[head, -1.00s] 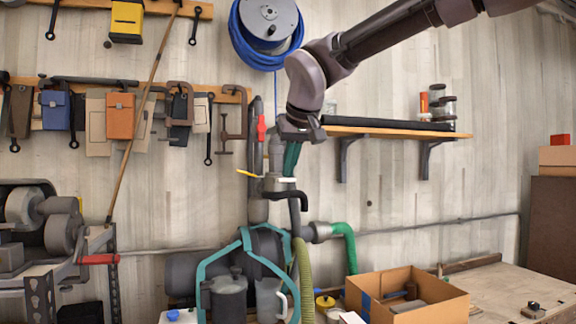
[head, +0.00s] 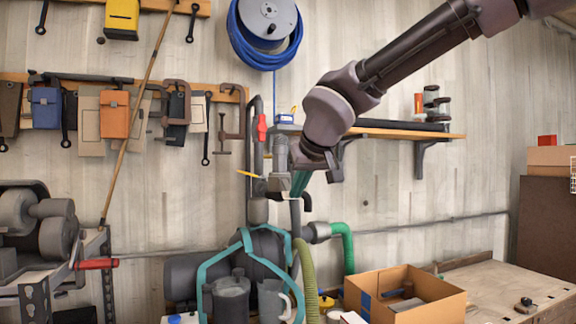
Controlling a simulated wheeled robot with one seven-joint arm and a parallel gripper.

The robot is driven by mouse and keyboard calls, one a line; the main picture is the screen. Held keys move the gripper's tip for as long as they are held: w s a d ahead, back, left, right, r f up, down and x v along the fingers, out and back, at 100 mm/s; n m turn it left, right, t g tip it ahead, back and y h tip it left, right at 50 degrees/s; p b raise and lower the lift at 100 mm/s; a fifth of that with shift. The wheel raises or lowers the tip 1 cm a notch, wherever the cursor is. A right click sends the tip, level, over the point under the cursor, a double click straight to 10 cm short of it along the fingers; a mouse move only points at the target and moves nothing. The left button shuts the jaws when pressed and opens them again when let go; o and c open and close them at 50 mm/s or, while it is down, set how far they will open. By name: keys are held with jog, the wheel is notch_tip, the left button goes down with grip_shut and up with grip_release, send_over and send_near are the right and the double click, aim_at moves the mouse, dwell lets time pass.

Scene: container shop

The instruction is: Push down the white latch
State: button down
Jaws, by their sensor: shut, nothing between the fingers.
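My gripper (head: 298,160) hangs at the end of the arm, in front of a grey upright fitting (head: 280,150) on the wall pipes. It is shut and empty, though its fingertips are hard to make out against the dark parts behind. A small pale grey-white piece (head: 278,183) shows just below and left of it. I cannot tell whether this is the white latch, or whether the gripper touches it. A thin yellow piece (head: 250,175) sticks out to the left. No other part is clearly a white latch, and the arm may hide some of the fitting.
A wall shelf (head: 390,129) with jars stands close behind the arm on the right. Below are a teal frame (head: 215,258), grey jugs (head: 231,298), a green hose (head: 345,240) and an open cardboard box (head: 450,312).

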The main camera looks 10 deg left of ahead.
jog(key=shift+w+a+f, duration=0.2)
jog(key=shift+w+f, duration=0.1)
jog(key=shift+f, duration=0.5)
jog(key=shift+w+a+f, duration=0.2)
jog(key=shift+w+f, duration=0.15)
jog(key=shift+f, duration=0.4)
jog(key=shift+w+a+f, duration=0.2)
jog(key=shift+w+f, duration=0.1)
jog(key=shift+f, duration=0.5)
jog(key=shift+r, duration=0.1)
